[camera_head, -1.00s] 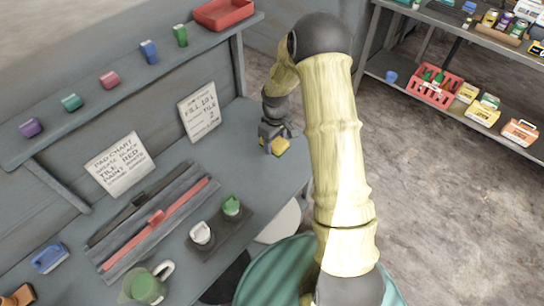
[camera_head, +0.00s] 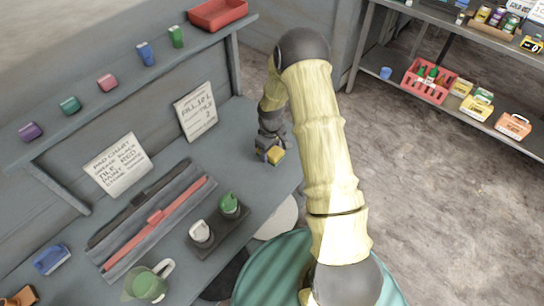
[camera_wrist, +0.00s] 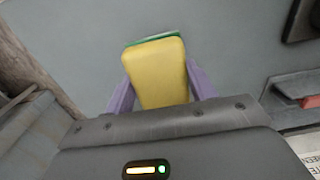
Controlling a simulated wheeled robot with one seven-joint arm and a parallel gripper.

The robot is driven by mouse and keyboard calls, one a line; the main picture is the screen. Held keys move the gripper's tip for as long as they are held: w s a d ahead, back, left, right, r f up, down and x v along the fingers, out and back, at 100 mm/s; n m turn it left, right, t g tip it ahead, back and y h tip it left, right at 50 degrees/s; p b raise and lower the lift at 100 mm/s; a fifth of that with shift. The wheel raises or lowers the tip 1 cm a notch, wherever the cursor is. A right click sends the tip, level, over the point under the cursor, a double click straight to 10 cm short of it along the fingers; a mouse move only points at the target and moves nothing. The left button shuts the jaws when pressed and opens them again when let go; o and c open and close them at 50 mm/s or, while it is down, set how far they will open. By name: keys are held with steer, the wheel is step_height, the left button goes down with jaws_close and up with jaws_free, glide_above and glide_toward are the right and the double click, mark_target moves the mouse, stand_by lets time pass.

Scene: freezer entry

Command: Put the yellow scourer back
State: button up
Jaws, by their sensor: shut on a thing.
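The yellow scourer (camera_head: 276,156) is in my gripper (camera_head: 268,150) near the right end of the grey bench (camera_head: 240,140). In the wrist view the scourer (camera_wrist: 156,72) is a yellow block with a green layer at its far edge. The purple fingers of my gripper (camera_wrist: 160,92) press on its left and right sides. The grey bench surface lies beyond it; I cannot tell whether the scourer touches it. Several coloured scourers stand spaced along the shelf above the bench, among them a green one (camera_head: 176,37), a blue one (camera_head: 145,54) and a purple one (camera_head: 31,131).
A red tray (camera_head: 218,14) is at the shelf's right end. Two paper charts lean at the bench's back, one of them a pad chart (camera_head: 117,165). A red-handled tool (camera_head: 155,218), small bottles (camera_head: 229,204) and a green jug (camera_head: 147,286) occupy the bench. Floor at right is clear.

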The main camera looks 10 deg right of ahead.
mark_target(271, 157)
steer(key=shift+s+f, duration=0.15)
steer(key=shift+f, duration=0.05)
steer(key=shift+d+f+p, duration=0.15)
steer(key=shift+f+p, duration=0.45)
steer(key=shift+f, duration=1.25)
steer(key=shift+f, duration=0.15)
steer(key=o, duration=1)
steer(key=shift+c, duration=0.2)
step_height(271, 157, up, 12)
steer(key=b, duration=0.3)
